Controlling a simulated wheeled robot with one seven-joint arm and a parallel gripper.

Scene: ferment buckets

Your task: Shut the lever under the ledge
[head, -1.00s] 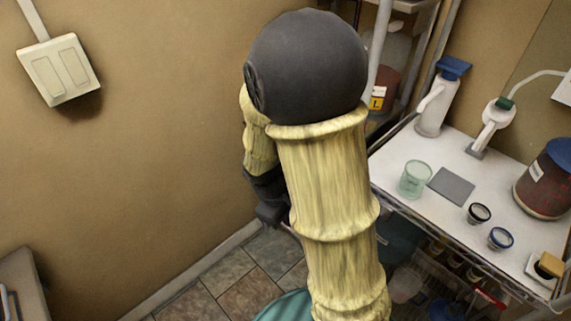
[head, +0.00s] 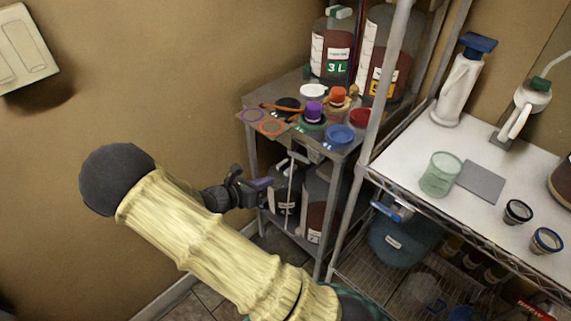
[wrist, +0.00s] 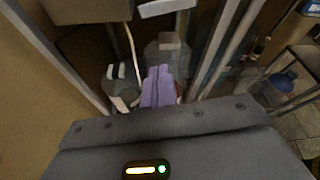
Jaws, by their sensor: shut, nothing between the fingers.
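My gripper (head: 264,190) is shut and empty, with purple fingers, in front of the small grey stand's open lower part. In the wrist view its purple fingers (wrist: 158,88) are together and point toward the jugs. Under the front edge of the stand's top, the ledge (head: 285,135), a pale lever-like piece (head: 298,157) shows, small and partly hidden. In the wrist view a white piece (wrist: 166,7) shows at the top edge, cut off, above and apart from the fingers. I cannot tell how far the lever is turned.
Lids and caps, such as a blue lid (head: 339,134), lie on the stand. Dark jugs (head: 286,190) stand below it. A metal post (head: 388,85) and a white-topped wire rack (head: 480,150) are to the right. The brown wall is left.

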